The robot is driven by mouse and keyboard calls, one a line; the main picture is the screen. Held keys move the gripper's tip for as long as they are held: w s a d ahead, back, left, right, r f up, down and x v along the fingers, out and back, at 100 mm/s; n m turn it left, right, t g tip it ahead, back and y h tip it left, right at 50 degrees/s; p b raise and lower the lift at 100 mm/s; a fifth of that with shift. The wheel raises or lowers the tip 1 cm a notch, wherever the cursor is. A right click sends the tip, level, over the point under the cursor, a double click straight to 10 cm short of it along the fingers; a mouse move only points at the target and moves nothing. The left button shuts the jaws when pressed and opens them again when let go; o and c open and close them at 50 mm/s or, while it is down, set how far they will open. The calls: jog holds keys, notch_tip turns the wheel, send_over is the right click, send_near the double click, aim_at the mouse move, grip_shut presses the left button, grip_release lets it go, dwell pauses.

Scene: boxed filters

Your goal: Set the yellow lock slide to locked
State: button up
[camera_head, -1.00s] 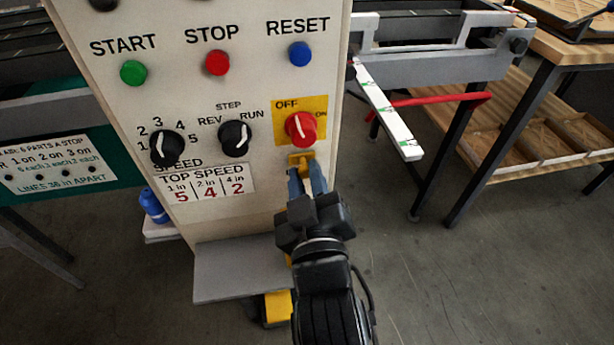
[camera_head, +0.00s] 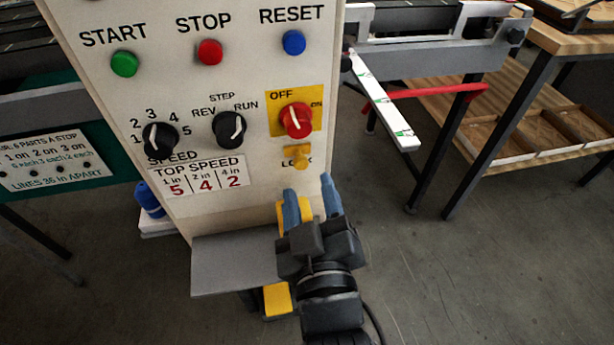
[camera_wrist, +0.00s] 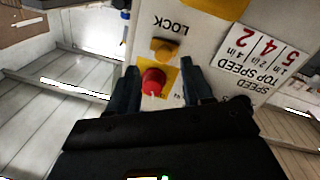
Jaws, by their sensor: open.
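The yellow lock slide (camera_head: 297,157) is on the panel's right side, just below the red OFF/ON knob (camera_head: 297,120). Its protruding tab covers part of the LOCK label in the head view. In the wrist view, the picture is turned over: the slide (camera_wrist: 163,50) lies between the red knob (camera_wrist: 153,82) and the LOCK lettering. My gripper (camera_head: 309,188) is open and empty, its blue fingers parted below the slide and clear of it. In the wrist view the fingers (camera_wrist: 159,68) are seen on either side of the knob and slide.
The white control panel (camera_head: 110,20) carries START, STOP and RESET buttons, two black knobs (camera_head: 229,129) and a TOP SPEED plate (camera_head: 197,177). A grey ledge (camera_head: 235,265) juts out at lower left of my gripper. A white bar (camera_head: 380,100) extends right of the panel.

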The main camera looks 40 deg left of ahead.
jog(key=shift+v, duration=1.3)
jog(key=shift+d, duration=0.1)
